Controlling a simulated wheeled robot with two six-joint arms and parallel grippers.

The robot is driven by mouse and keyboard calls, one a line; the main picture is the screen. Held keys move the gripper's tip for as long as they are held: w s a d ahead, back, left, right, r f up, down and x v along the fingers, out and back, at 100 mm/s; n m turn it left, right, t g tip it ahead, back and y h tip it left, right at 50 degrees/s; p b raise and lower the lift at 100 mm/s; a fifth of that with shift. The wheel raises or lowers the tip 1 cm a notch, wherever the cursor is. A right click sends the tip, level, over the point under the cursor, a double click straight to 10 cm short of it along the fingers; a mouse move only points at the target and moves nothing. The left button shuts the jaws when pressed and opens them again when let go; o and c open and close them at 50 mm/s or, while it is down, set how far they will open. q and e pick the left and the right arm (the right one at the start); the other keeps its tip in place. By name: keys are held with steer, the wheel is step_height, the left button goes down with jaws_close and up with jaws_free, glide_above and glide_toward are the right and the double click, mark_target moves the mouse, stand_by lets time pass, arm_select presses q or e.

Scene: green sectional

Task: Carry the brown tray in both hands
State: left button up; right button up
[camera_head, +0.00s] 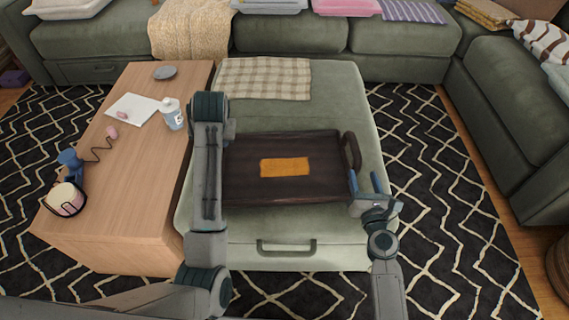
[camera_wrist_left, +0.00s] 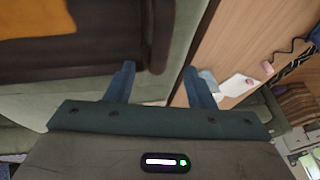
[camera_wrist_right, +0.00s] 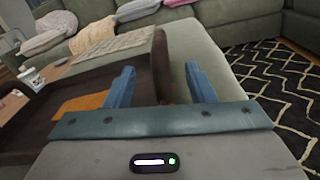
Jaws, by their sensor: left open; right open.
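The dark brown tray (camera_head: 240,180) lies flat on the green ottoman, with an orange cloth (camera_head: 284,167) on it. Its right handle (camera_head: 351,150) stands up at the right edge. My right gripper (camera_head: 368,183) is open at the near end of that handle; in the right wrist view the handle (camera_wrist_right: 160,62) shows between the open fingers. My left gripper is hidden behind my left arm in the head view. In the left wrist view my left gripper (camera_wrist_left: 159,76) is open, and the tray's left handle (camera_wrist_left: 159,35) shows ahead between the fingers. Contact cannot be told.
A wooden table (camera_head: 140,170) stands left of the ottoman (camera_head: 340,90), with a white bottle (camera_head: 173,115), paper (camera_head: 131,107), a grey dish (camera_head: 165,72) and headphones (camera_head: 68,197). A checked cloth (camera_head: 265,77) lies behind the tray. A green sofa (camera_head: 290,35) closes the back; patterned rug shows right.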

mark_target(356, 153)
arm_select(q)
steer(key=x, duration=0.9)
steer(key=shift+w+f, duration=0.1)
steer(key=shift+f, duration=0.15)
arm_select(e)
steer(key=w, duration=0.6)
steer(key=w+a, duration=0.1)
steer(key=w, duration=0.2)
steer(key=shift+w, duration=0.2)
arm_select(q)
jaws_close()
arm_select(e)
jaws_close()
arm_select(q)
steer(key=shift+r, duration=0.1)
arm_select(e)
steer(key=shift+r, duration=0.1)
